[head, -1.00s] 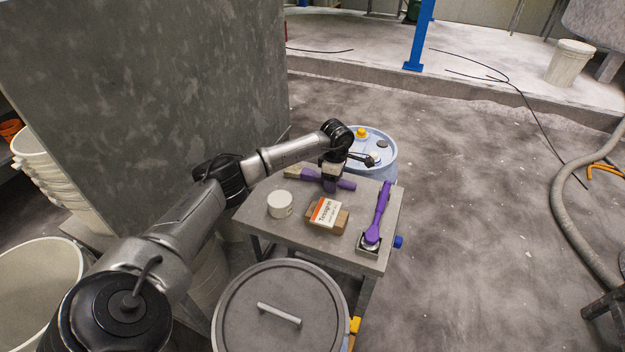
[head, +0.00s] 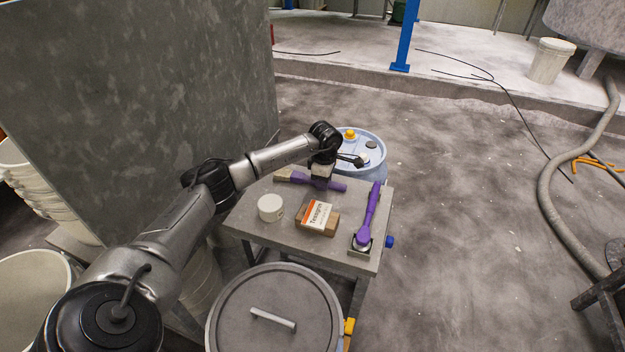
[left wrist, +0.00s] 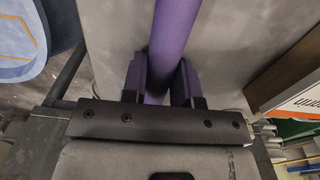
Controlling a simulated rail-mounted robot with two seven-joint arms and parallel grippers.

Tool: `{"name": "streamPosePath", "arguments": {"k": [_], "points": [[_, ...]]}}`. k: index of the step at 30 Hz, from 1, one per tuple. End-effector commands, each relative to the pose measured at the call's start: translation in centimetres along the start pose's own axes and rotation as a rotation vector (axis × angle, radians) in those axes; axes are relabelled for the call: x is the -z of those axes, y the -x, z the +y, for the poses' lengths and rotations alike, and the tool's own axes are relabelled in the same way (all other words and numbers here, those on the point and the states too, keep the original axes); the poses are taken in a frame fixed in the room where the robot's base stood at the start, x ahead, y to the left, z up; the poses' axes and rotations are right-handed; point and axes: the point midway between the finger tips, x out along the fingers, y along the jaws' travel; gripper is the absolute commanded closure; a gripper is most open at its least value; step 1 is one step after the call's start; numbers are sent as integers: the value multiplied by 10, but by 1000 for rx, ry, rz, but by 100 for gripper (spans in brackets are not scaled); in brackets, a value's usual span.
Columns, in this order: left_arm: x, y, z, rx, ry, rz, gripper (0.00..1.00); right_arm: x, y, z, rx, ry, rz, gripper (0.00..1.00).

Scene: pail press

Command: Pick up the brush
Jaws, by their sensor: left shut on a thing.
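The brush has a purple handle (head: 338,187) and a pale bristle end (head: 284,174) at its left. It lies across the far part of the small grey table (head: 295,237). My left gripper (head: 321,182) comes down over its middle and is shut on the handle. The left wrist view shows the purple handle (left wrist: 172,35) running between the two fingers of my left gripper (left wrist: 161,85). I cannot tell whether the brush still touches the table. My right gripper is not in view.
A white jar (head: 270,208) and a labelled box on a brown block (head: 317,216) stand nearer on the table. Another purple-handled tool (head: 369,212) lies along the right edge. A blue drum (head: 374,149) stands behind, a lidded grey bin (head: 300,310) in front.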

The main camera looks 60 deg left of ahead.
Motion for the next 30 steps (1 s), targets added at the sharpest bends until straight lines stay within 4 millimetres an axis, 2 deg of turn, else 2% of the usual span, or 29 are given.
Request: {"name": "streamPosePath", "arguments": {"k": [5,9,12,21,30], "points": [[0,21,1,-3,0,-1,96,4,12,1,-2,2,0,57],[0,52,0,-2,-1,-1,96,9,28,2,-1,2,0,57],[-23,61,-12,-1,-6,-3,96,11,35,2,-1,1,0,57],[-71,92,-39,-1,-4,-2,96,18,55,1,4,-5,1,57],[-97,108,-54,-1,-1,-1,96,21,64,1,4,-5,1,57]]}}
